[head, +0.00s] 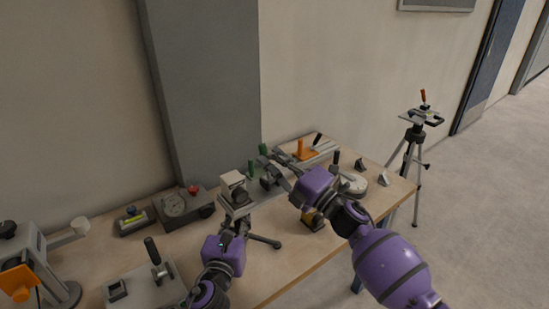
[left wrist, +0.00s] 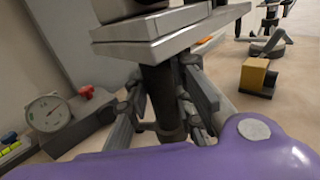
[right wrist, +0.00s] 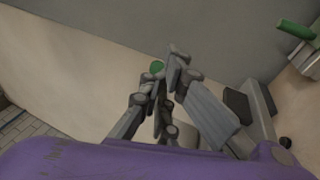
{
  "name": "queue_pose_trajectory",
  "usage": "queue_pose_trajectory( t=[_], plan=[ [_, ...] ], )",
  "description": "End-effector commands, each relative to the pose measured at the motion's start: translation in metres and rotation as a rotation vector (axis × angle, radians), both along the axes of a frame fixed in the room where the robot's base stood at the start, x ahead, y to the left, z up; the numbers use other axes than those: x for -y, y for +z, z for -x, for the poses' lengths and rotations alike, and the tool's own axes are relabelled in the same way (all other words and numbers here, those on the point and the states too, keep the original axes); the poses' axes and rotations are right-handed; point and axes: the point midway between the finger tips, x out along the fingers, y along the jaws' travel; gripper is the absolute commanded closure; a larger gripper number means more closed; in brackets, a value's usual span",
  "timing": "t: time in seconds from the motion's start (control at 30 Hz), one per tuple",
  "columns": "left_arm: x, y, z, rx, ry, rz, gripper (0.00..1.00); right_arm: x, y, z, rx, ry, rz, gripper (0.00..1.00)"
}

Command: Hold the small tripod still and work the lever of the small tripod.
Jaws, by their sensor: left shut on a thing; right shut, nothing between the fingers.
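The small tripod (head: 236,203) stands on the table with a pale head on a grey plate, and one dark leg reaches right. In the left wrist view its plate (left wrist: 170,32) is above my fingers and its dark column (left wrist: 161,95) is between them. My left gripper (head: 232,226) is shut on that column. My right gripper (head: 270,172), also in the right wrist view (right wrist: 165,75), is shut and empty, right of the tripod head. A green handle (head: 250,167) shows near the head; I cannot tell whether it is the tripod's lever.
A gauge box (head: 174,203) and a lever box (head: 146,284) stand left of the tripod. An orange-handled clamp (head: 303,150) is behind my right gripper. A yellow block (left wrist: 256,76) is right of the tripod. A large tripod (head: 415,130) stands on the floor beyond the table.

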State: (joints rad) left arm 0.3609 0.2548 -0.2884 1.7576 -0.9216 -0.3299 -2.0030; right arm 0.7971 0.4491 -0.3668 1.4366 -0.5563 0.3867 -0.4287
Motion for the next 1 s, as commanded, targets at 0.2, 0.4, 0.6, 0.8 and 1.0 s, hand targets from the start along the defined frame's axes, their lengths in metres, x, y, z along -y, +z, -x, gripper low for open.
queue_pose_trajectory(
  t=[0.2, 0.4, 0.6, 0.8, 1.0],
  plan=[
    [0.000, -0.002, 0.001, -0.003, 0.001, 0.000, 1.00, 0.000, 0.000, 0.000, 0.000, 0.000, 0.000, 1.00],
    [-0.001, -0.002, 0.001, -0.003, 0.001, 0.000, 1.00, 0.013, 0.004, 0.009, 0.000, -0.002, 0.003, 1.00],
    [-0.001, -0.002, 0.000, -0.004, 0.002, -0.001, 1.00, 0.044, 0.017, 0.035, 0.001, -0.003, 0.004, 1.00],
    [-0.001, -0.002, 0.001, -0.004, 0.002, -0.001, 1.00, 0.076, 0.033, 0.063, 0.001, -0.001, 0.003, 1.00],
    [-0.001, -0.002, 0.001, -0.004, 0.002, -0.001, 1.00, 0.096, 0.042, 0.080, -0.001, -0.001, 0.001, 1.00]
  ],
)
